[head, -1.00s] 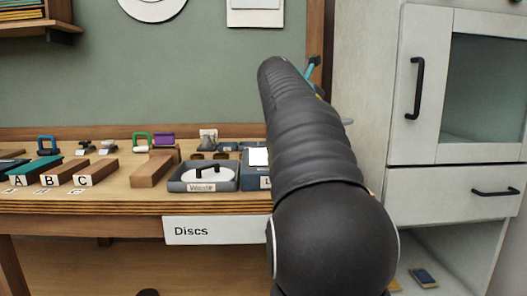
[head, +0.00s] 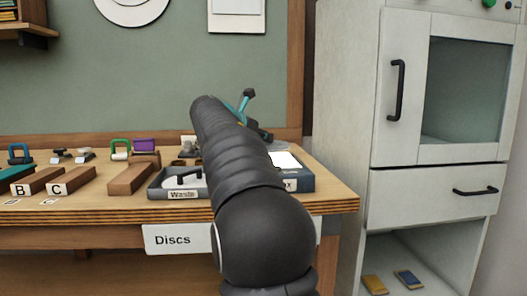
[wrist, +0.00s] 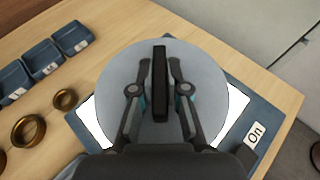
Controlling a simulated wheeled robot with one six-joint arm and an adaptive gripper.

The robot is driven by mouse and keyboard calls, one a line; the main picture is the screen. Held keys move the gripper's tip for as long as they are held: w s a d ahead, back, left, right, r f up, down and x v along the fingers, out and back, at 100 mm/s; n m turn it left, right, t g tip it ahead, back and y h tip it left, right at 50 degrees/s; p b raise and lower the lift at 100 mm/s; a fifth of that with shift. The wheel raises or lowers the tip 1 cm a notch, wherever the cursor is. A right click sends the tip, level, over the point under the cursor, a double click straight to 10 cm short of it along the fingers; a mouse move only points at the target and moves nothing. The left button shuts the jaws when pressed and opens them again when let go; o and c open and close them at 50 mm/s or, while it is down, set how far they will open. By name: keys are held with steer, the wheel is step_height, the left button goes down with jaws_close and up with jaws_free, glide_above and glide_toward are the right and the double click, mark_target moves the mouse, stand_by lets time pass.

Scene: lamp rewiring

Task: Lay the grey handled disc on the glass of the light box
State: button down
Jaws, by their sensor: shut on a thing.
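The grey disc (wrist: 207,80) with its upright black bar handle (wrist: 160,60) fills the middle of the wrist view. My gripper (wrist: 160,88) is shut on the handle, a finger on each side. The light box (wrist: 262,108) is beneath the disc, with its lit white glass (wrist: 236,104) showing on both sides and an "On" label at the right. The disc hides the middle of the glass; I cannot tell whether it touches. In the head view my arm hides the disc and part of the light box (head: 305,183), whose bright glass (head: 285,160) shows.
A "Waste" tray (head: 182,194) holding a white handled disc stands left of the light box. Brass rings (wrist: 28,130) and small blue trays (wrist: 72,38) lie to the left in the wrist view. A white cabinet (head: 440,185) stands right of the bench.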

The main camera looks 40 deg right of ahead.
steer(key=shift+f+b, duration=0.45)
steer(key=shift+f, duration=1.3)
steer(key=shift+f, duration=0.2)
steer(key=c, duration=1.2)
jaws_free()
steer(key=shift+r, duration=0.25)
steer(key=v, duration=1.2)
steer(key=shift+f, duration=0.1)
steer(key=shift+s, duration=0.1)
